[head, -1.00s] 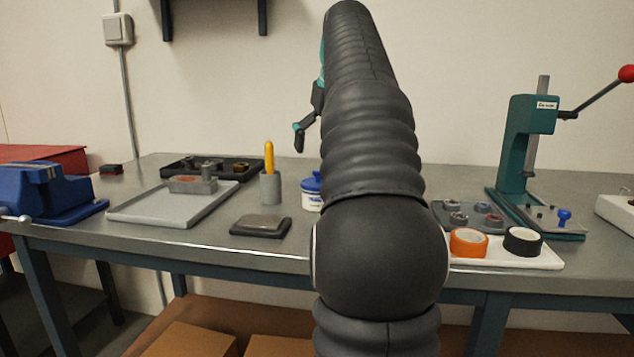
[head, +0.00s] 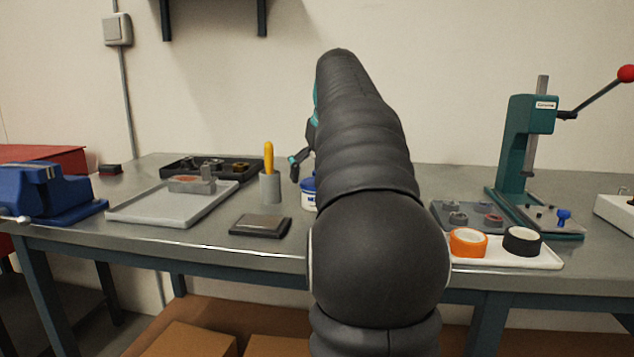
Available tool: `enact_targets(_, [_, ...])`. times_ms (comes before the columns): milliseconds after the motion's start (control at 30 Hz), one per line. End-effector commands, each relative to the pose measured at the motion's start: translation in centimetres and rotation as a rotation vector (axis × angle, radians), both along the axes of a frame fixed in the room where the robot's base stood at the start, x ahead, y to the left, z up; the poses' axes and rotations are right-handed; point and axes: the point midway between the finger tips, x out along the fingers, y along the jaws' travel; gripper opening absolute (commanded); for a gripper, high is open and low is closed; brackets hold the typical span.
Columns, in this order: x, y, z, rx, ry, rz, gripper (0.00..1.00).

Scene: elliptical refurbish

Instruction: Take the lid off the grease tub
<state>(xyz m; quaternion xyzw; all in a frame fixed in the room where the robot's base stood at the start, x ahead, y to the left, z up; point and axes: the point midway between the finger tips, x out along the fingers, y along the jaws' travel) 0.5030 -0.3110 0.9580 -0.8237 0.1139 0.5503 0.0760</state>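The grease tub (head: 309,201) is a small white tub with a blue lid (head: 308,184), standing on the workbench near the middle. My dark arm hides most of its right side. The lid appears seated on the tub. My gripper (head: 296,172) shows only in part, with one dark finger just above and left of the lid. The rest of the gripper is hidden behind my arm, so I cannot tell whether it is open or touches the lid.
A grey cup with a yellow-handled tool (head: 269,165) stands just left of the tub. A dark flat pad (head: 260,225) lies in front. Grey tray (head: 140,212) and blue vise (head: 50,192) are left; tape rolls (head: 468,242) and a green press (head: 525,150) are right.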

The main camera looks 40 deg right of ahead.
Motion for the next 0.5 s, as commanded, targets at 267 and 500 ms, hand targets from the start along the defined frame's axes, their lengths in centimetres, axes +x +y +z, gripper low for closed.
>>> enact_targets(267, [-0.01, -0.01, 0.00, 0.000, 0.001, 0.000, 0.49])
enact_targets(500, [0.00, -0.05, -0.25, 0.003, 0.004, -0.001, 0.37])
